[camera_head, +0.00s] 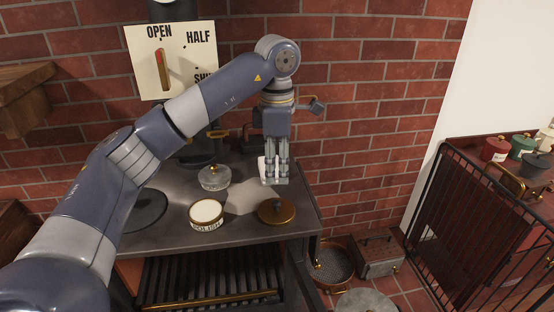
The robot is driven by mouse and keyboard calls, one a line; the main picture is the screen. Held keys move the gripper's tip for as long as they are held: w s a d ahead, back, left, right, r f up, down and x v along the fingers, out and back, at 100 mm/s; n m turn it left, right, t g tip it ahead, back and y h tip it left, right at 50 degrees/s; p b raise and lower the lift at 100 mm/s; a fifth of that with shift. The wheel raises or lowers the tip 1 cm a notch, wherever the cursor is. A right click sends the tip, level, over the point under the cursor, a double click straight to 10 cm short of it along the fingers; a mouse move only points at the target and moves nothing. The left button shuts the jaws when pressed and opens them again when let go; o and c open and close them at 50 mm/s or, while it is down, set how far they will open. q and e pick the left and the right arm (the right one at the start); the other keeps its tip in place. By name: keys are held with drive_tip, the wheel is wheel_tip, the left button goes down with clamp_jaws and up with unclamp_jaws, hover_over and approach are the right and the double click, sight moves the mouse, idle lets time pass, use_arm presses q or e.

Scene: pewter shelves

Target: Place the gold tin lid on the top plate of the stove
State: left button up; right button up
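The gold tin lid (276,211), a round brown-gold disc with a small knob, lies flat near the front right of the stove's dark top plate (240,228). An open round tin marked POLISH (206,214), with pale contents, stands to its left. My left gripper (275,182) points down just behind the lid, apart from it in the picture. Its fingers are close together; whether they are shut or hold something is unclear. A white item (262,168) shows partly behind the fingers. My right gripper is not in view.
A glass-like jar with a gold knob (214,177) stands behind the polish tin. A black round plate (146,209) lies at left, partly behind my arm. A pan (333,262) and a grey box (377,256) are on the floor. A black railing (470,225) stands at right.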

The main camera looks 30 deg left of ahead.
use_arm(q)
drive_tip(key=shift+r, duration=1.35)
drive_tip(key=shift+f, duration=0.1)
